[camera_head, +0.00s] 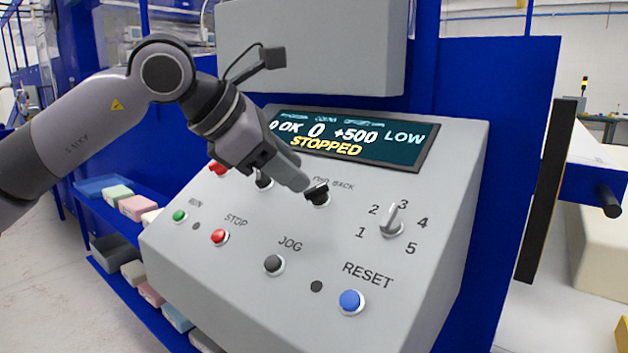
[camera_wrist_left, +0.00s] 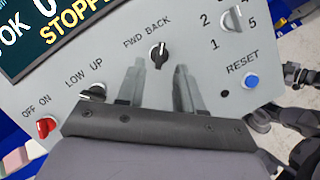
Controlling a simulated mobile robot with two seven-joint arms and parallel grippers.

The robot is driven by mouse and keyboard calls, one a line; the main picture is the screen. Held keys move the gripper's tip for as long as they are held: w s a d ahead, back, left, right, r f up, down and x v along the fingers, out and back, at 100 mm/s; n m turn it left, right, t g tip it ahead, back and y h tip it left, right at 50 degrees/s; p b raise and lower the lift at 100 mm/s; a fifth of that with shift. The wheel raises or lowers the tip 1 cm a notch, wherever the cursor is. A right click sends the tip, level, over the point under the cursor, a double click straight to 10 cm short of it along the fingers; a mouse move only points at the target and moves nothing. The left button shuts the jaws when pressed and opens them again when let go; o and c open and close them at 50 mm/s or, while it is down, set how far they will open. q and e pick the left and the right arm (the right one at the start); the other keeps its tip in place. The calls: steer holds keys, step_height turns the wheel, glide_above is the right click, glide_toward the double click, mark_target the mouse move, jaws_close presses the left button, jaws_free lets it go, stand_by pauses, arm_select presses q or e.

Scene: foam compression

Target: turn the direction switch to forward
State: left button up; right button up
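The direction switch (camera_head: 318,196) is a black knob below the FWD BACK label on the sloped grey panel. In the left wrist view the knob (camera_wrist_left: 158,56) has its handle leaning to the upper right, toward the BACK side. My left gripper (camera_head: 301,180) reaches in from the left, its fingertips close beside the knob. In the left wrist view the two fingers (camera_wrist_left: 160,68) are apart with nothing between them, and the knob lies just beyond the gap. Contact with the knob does not show.
The LOW UP switch (camera_wrist_left: 93,93) and red OFF ON knob (camera_wrist_left: 46,126) lie left of the gripper. The numbered dial (camera_head: 391,227), JOG button (camera_head: 274,264) and blue RESET button (camera_head: 351,301) are nearby. The display (camera_head: 352,138) above reads STOPPED.

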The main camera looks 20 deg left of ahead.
mark_target(315, 189)
arm_select(q)
steer(key=shift+x, duration=2.4)
jaws_close()
